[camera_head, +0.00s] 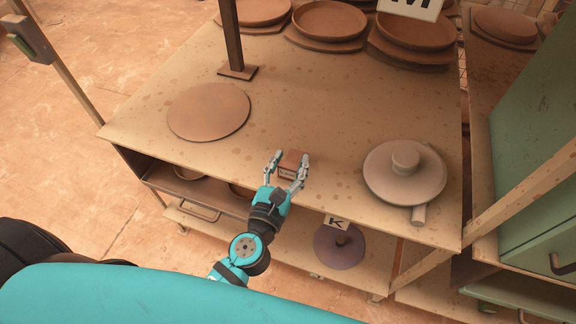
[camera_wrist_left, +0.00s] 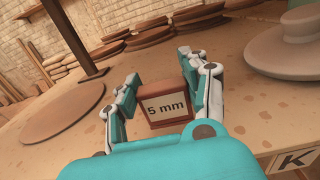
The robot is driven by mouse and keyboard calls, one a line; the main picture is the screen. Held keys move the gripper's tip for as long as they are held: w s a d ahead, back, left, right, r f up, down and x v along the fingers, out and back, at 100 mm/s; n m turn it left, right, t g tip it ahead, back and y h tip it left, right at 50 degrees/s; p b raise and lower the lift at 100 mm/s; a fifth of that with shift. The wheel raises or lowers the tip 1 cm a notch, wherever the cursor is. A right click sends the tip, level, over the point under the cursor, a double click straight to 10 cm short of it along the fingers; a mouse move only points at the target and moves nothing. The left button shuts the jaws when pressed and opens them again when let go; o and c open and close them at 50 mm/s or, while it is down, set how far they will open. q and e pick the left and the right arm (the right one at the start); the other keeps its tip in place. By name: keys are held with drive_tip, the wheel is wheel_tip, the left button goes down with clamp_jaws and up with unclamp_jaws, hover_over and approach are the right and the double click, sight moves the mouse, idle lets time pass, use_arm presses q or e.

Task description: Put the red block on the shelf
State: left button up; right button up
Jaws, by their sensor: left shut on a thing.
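A small reddish-brown block (camera_head: 292,163) with a pale label reading "5 mm" is near the front edge of the worktable (camera_head: 330,120). It also shows in the left wrist view (camera_wrist_left: 166,104), label facing the camera. My left gripper (camera_head: 290,157) comes in from the front and is shut on the block, one finger on each side. I cannot tell whether the block rests on the tabletop or is just above it. Under the tabletop are lower shelves (camera_head: 370,265), partly hidden by the table and my arm. My right gripper is not in view.
A flat round clay slab (camera_head: 208,111) lies left of the block, near a dark upright post (camera_head: 232,35). A grey lidded disc (camera_head: 405,172) is at the right. Clay dishes (camera_head: 328,22) line the back. A purple disc (camera_head: 340,245) sits below. Tabletop around the block is clear.

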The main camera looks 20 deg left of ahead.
sight(286, 178)
use_arm(q)
drive_tip(key=shift+w+a+f, duration=0.15)
drive_tip(key=shift+a+f, duration=0.05)
wheel_tip(286, 178, down, 3)
drive_tip(key=shift+f+b, duration=0.15)
drive_tip(key=shift+b, duration=1.1)
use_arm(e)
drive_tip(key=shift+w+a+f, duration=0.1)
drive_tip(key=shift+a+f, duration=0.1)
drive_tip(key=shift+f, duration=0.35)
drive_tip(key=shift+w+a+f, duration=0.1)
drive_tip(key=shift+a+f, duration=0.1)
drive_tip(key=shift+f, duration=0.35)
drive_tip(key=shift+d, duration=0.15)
use_arm(q)
drive_tip(key=o, duration=1.1)
drive_tip(key=shift+o, duration=0.2)
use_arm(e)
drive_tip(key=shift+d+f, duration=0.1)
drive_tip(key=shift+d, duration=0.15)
